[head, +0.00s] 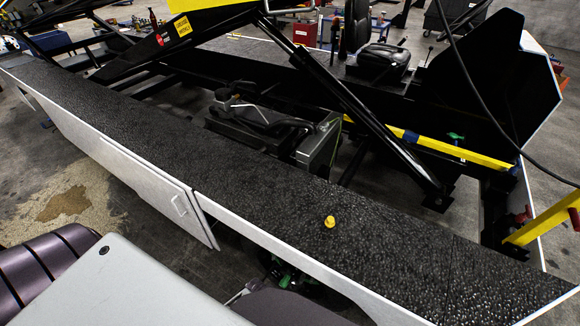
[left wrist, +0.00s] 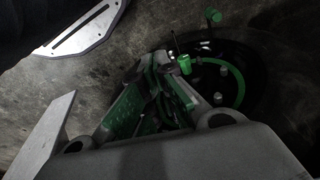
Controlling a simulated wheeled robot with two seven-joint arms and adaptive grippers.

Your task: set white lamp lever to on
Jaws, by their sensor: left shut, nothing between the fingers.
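I cannot make out a white lamp lever in either view. In the left wrist view my left gripper (left wrist: 160,62) has its grey and green fingers together, with nothing seen between them. It is low, above the concrete floor, beside a dark round wheel-like part (left wrist: 262,75) with a green ring. In the head view the left gripper is down beside the loader's near edge, mostly hidden, with only dark and green parts showing. A yellow knob (head: 330,221) stands on the black textured deck (head: 265,195). My right gripper is not in view.
The loader's white side panel (head: 140,170) has a handle and stands slightly open at its right end. Black struts and a yellow bar (head: 470,152) with a green handle (head: 456,136) lie beyond the deck. A red-handled part (head: 524,215) is at right. Open floor lies left.

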